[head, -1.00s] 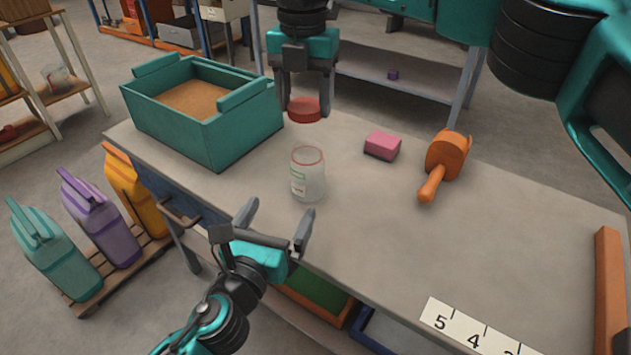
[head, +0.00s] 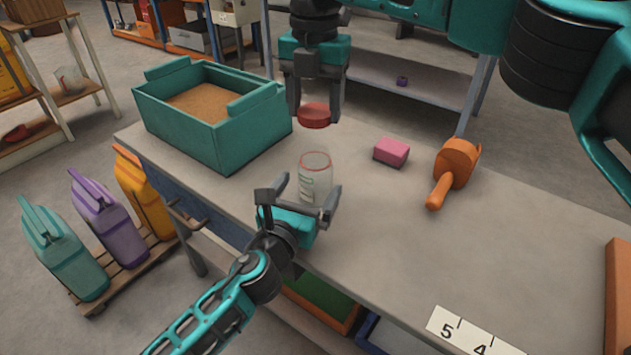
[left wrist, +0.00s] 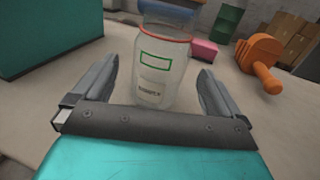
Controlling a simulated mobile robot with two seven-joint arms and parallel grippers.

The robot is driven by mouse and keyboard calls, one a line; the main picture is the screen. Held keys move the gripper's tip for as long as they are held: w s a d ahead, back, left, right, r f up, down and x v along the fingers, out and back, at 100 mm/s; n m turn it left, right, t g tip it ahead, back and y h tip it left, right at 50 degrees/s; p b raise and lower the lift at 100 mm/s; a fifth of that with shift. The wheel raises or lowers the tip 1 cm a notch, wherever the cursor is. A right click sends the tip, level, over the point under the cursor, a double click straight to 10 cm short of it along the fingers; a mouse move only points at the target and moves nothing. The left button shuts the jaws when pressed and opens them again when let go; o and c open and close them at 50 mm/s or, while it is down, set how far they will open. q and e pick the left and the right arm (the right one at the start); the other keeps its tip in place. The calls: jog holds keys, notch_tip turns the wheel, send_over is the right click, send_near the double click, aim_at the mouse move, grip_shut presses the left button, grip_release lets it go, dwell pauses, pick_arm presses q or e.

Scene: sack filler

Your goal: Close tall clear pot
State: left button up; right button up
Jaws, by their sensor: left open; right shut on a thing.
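The tall clear pot (head: 316,172) stands upright and open-topped on the workbench, with a red ring at its rim; in the left wrist view the pot (left wrist: 164,72) shows a label on its side. My left gripper (head: 308,187) is open, its fingers reaching toward the pot from the near side, with the pot ahead between the fingertips in the left wrist view. My right gripper (head: 314,103) is shut on a red lid (head: 314,117), held above and just behind the pot, apart from it.
A teal bin of brown grain (head: 212,142) stands at the bench's left. A pink block (head: 391,152) and an orange scoop (head: 453,170) lie to the pot's right. A numbered strip (head: 470,332) is at the front edge. The bench right of the pot is mostly clear.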

aim_at(309, 187)
pick_arm(q)
jog(key=shift+x, duration=2.05)
jog(key=c, duration=1.5)
pick_arm(e)
jog(key=shift+f, duration=2.5)
jog(key=shift+f, duration=0.85)
jog(key=shift+f, duration=0.6)
